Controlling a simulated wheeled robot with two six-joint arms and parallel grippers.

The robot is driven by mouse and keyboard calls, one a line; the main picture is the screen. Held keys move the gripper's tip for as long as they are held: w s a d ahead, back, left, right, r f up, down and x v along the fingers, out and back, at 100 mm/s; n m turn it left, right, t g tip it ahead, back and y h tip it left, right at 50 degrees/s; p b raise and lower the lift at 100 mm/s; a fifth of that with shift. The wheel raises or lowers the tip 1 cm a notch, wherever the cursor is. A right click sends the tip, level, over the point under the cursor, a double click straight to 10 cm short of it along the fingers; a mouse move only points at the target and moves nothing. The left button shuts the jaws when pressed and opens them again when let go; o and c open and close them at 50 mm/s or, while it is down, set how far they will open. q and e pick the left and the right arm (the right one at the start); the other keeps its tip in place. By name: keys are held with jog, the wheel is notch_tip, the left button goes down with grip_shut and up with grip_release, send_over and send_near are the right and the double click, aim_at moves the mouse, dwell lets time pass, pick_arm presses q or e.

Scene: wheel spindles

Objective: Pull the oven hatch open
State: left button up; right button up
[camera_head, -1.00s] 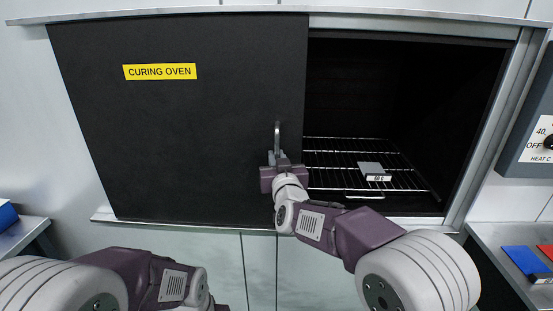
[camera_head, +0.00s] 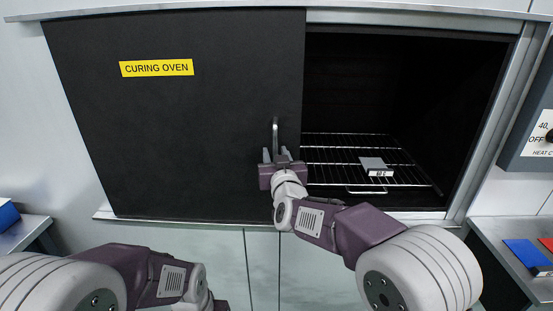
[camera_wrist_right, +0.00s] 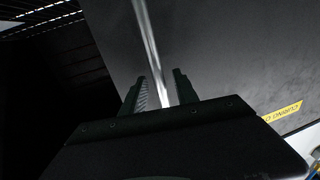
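The black oven hatch (camera_head: 180,130) with a yellow "CURING OVEN" label (camera_head: 157,68) stands slid to the left, and the right part of the oven opening is uncovered. Its upright metal handle (camera_head: 275,136) is near the hatch's right edge. My right gripper (camera_head: 275,156) is at the handle's lower end. In the right wrist view, its two fingers (camera_wrist_right: 160,92) stand apart on either side of the handle (camera_wrist_right: 151,45), with gaps showing. My left arm is at the lower left, and its gripper is out of the picture.
Inside the oven, a wire rack (camera_head: 340,156) carries a small grey block with a label (camera_head: 375,166). A control box (camera_head: 535,120) is on the wall at right. A side table at right holds a blue plate (camera_head: 527,254) and a red one. Another table (camera_head: 25,232) is at far left.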

jog(key=b+v, duration=0.1)
jog(key=v, duration=0.7)
jog(key=shift+s, duration=0.35)
jog(key=shift+d, duration=0.1)
jog(key=w+d+f+m+g+h+p, duration=0.1)
jog(key=d+h+p, duration=0.1)
jog(key=d, duration=0.6)
jog(key=w+d+f+m+g+h+p, duration=0.1)
jog(key=d+f+h, duration=0.1)
jog(key=d, duration=0.5)
jog(key=s+d+f+g+p, duration=0.1)
jog(key=s+d+f+g, duration=0.25)
jog(key=f, duration=0.35)
jog(key=s+d+f+g, duration=0.2)
jog(key=s+f, duration=0.2)
jog(key=f, duration=0.2)
jog(key=s+f+g, duration=0.4)
jog(key=s+f, duration=0.1)
jog(key=s, duration=0.4)
jog(key=s+f+g, duration=0.5)
jog(key=s, duration=0.5)
jog(key=shift+d+f+m, duration=0.2)
jog(key=shift+f+m, duration=0.15)
jog(key=shift+m, duration=0.05)
